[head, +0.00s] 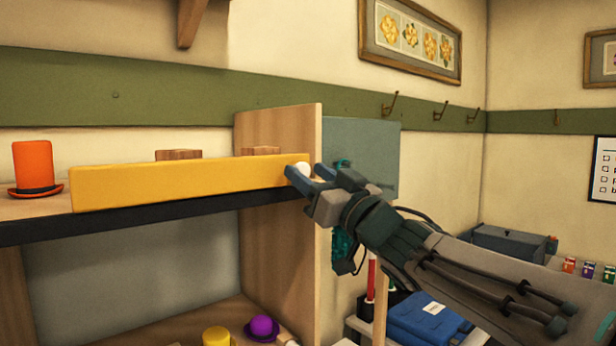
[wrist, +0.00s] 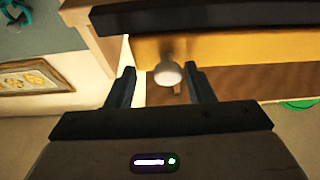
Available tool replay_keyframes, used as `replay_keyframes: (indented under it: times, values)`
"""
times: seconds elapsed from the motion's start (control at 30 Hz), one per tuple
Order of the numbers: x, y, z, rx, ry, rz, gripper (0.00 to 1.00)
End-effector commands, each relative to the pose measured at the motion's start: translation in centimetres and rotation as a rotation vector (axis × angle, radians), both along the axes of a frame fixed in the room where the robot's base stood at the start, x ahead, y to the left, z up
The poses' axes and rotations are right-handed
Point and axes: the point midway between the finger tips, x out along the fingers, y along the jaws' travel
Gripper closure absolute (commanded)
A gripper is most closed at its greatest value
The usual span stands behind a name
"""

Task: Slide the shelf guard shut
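The shelf guard (head: 180,181) is a long yellow panel along the front edge of the shelf. Its right end is at the wooden end panel (head: 278,130), and its left end stops short of an orange top hat (head: 33,165). A white knob (head: 302,167) sits at the guard's right end. My gripper (head: 307,172) is at this knob. In the wrist view, its two fingers (wrist: 159,75) are apart, with the knob (wrist: 168,73) between the tips and gaps on both sides. The yellow guard (wrist: 235,48) shows behind the knob.
Wooden blocks (head: 179,155) stand behind the guard. A lower shelf holds a purple hat (head: 262,328) and a yellow hat (head: 216,336). At right are folded blue cloth (head: 425,315) and a grey box (head: 505,243). The space before the guard is clear.

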Motion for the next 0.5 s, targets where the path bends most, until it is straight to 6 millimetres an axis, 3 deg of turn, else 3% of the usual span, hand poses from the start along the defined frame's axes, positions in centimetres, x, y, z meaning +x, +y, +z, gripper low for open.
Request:
replay_keyframes:
  times: [0.27, 0.5]
  values:
    - [-0.3, 0.1, -0.2, 0.0, 0.0, 0.006, 0.52]
    - [-2.5, -2.2, -1.6, 0.002, -0.003, 0.004, 0.52]
